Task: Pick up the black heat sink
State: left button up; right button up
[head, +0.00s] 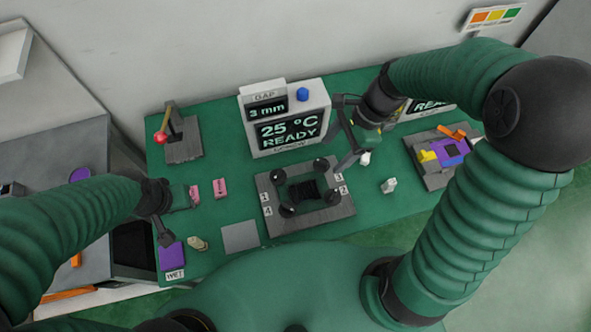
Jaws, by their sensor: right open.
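The black heat sink (304,190) appears as a dark ribbed block in the middle of a grey fixture plate (325,217). Black round knobs stand at the plate's corners around it. My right gripper (341,135) is open, above and to the right of the plate's back edge, in front of the display. It is apart from the heat sink and appears empty. My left gripper (178,220) is at the left side of the green table, near two pink blocks (219,188). Its fingers look spread, with nothing clearly held between them.
A display box (288,122) reading "25 °C READY" stands behind the plate. A tray with purple and yellow parts (442,151) is at right. A small white part (388,185) and a grey square (239,237) flank the plate.

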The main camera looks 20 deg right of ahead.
send_near(308, 187)
jog(key=b+x, duration=0.1)
jog(key=x, duration=0.3)
jog(key=shift+w+f, duration=0.15)
jog(key=shift+f, duration=0.25)
jog(key=a+f, duration=0.1)
jog(key=s+a+f, duration=0.1)
jog(key=f, duration=0.1)
jog(key=shift+f, duration=0.35)
jog(key=shift+w+d+f, duration=0.1)
jog(key=shift+w+d, duration=0.05)
jog(key=shift+w, duration=0.1)
pick_arm(q)
jog(key=shift+s+d+f, duration=0.1)
jog(key=shift+s+f, duration=0.1)
jog(key=shift+s, duration=0.25)
jog(key=shift+s+d+f, duration=0.1)
jog(key=shift+s+f, duration=0.05)
jog(key=shift+s, duration=0.25)
pick_arm(e)
grip_shut()
